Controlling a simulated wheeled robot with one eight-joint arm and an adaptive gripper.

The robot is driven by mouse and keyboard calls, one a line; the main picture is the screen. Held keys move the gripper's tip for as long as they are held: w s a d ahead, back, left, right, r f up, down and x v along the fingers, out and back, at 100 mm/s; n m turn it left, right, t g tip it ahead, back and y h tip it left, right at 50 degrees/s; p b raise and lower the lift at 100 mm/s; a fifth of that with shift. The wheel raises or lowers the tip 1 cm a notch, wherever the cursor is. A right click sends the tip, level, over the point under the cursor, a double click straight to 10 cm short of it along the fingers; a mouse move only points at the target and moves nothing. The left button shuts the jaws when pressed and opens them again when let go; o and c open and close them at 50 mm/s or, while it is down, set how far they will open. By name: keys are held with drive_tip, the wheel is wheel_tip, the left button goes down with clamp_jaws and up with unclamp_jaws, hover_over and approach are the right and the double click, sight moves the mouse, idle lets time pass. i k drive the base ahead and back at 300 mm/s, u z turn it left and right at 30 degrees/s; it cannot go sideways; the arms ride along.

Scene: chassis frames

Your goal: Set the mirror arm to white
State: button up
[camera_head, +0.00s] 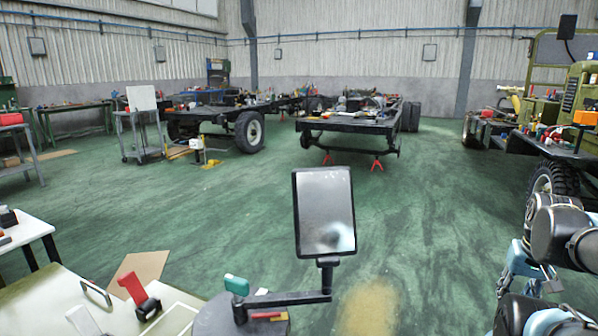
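A dark rectangular mirror (325,212) stands upright near the middle of the head view. It sits on the right end of the dark mirror arm (288,299). The arm runs nearly level from a short post on a round grey base (213,318) and points right. A small white mark (262,291) shows just behind the arm. A red and yellow mark (266,316) lies in front of it, and a green piece (236,284) stands behind the post. Links of my own arm show at the right edge, away from the mirror. I cannot make out my gripper's fingers.
Green floor is open beyond the mirror. Two chassis frames (345,125) stand farther back, and a green vehicle (570,95) is at right.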

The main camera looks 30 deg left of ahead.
sight(240, 310)
drive_tip(key=u, duration=0.3)
drive_tip(key=i, duration=2.05)
drive_tip(key=u, duration=4.35)
